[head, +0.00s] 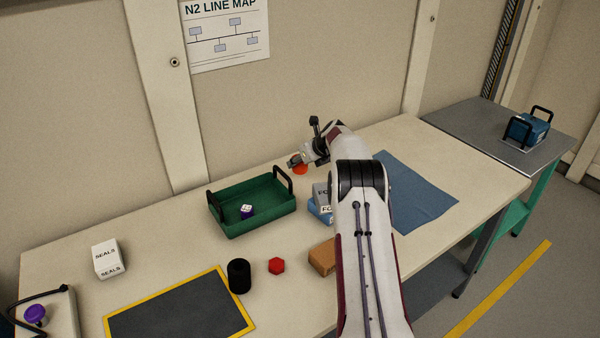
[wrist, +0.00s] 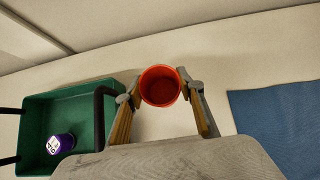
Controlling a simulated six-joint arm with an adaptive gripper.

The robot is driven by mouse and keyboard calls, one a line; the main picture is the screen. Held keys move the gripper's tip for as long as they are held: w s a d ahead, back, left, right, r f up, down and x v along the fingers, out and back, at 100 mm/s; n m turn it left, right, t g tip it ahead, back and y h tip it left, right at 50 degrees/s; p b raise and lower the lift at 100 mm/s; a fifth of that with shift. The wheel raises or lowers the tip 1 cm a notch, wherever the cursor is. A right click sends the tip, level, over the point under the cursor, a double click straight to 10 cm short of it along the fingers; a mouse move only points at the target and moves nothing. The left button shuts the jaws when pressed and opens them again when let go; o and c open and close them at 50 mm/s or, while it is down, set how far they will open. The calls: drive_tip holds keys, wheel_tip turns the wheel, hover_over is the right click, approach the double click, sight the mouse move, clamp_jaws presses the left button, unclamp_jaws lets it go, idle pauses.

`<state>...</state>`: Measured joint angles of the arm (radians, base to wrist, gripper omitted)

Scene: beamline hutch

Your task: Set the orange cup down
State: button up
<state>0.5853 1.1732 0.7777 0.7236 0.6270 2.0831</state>
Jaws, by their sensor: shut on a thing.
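The orange cup (wrist: 161,86) is between the fingertips of my gripper (wrist: 163,92) in the wrist view, its open mouth facing the camera. The fingers press on it from both sides. In the head view a small part of the cup (head: 300,170) shows below my gripper (head: 296,161), near the wall at the back of the table. My gripper hides much of it there. I cannot tell whether the cup's base touches the table.
A blue mat (head: 418,195) lies to the right. Several boxes stand near my arm.

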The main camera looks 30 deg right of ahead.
sight(304, 168)
drive_tip(key=shift+f, duration=0.45)
drive_tip(key=shift+f, duration=1.85)
drive_tip(key=shift+f, duration=0.15)
drive_tip(key=o, duration=1.1)
drive_tip(key=shift+o, duration=0.2)
drive_tip(key=shift+s+r, duration=0.3)
drive_tip(key=shift+r, duration=0.2)
drive_tip(key=v, duration=1.1)
